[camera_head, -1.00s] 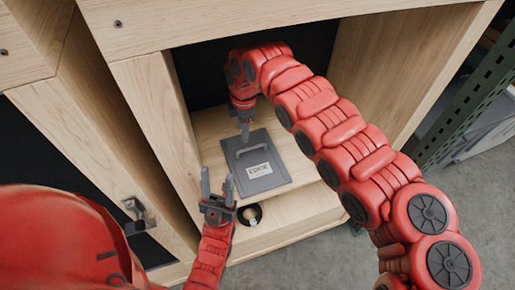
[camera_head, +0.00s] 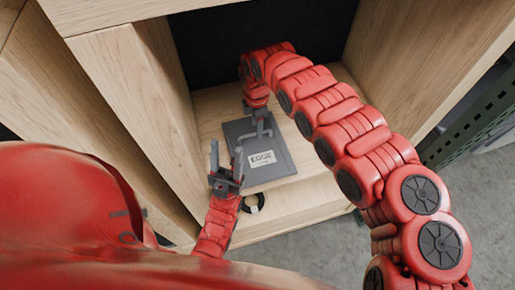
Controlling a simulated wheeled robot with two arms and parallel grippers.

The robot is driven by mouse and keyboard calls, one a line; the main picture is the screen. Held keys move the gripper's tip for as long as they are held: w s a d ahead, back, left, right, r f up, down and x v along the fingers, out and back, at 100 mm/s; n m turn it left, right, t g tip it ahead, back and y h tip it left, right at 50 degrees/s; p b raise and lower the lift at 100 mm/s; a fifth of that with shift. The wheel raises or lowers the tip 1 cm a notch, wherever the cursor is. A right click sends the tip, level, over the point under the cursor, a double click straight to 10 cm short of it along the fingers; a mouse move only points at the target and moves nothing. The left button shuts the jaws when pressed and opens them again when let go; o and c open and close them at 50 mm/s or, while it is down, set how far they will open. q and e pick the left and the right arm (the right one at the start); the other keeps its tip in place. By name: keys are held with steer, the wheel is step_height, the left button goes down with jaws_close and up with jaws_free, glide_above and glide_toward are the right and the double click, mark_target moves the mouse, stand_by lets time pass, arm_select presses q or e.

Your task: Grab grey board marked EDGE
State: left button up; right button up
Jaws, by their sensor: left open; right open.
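The grey board (camera_head: 283,163) with a white EDGE label (camera_head: 262,159) lies flat on the wooden cabinet shelf. My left gripper (camera_head: 226,160) is open, with its fingers pointing up, at the board's left front edge. I cannot tell whether it touches the board. My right gripper (camera_head: 260,127) reaches down from the back over the board's far part, with its fingers open near the board's handle. The handle is partly hidden behind the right gripper.
Wooden cabinet walls (camera_head: 160,110) close in on both sides. A green metal rack (camera_head: 478,128) stands at the right.

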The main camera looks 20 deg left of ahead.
mark_target(255, 134)
steer(key=shift+s+f, duration=0.1)
steer(key=shift+f, duration=0.15)
steer(key=f+b, duration=0.2)
steer(key=f, duration=0.1)
steer(key=f+b, duration=0.1)
steer(key=f, duration=0.1)
steer(key=shift+a, duration=0.3)
steer(key=shift+r, duration=0.15)
jaws_close()
stand_by(0.7)
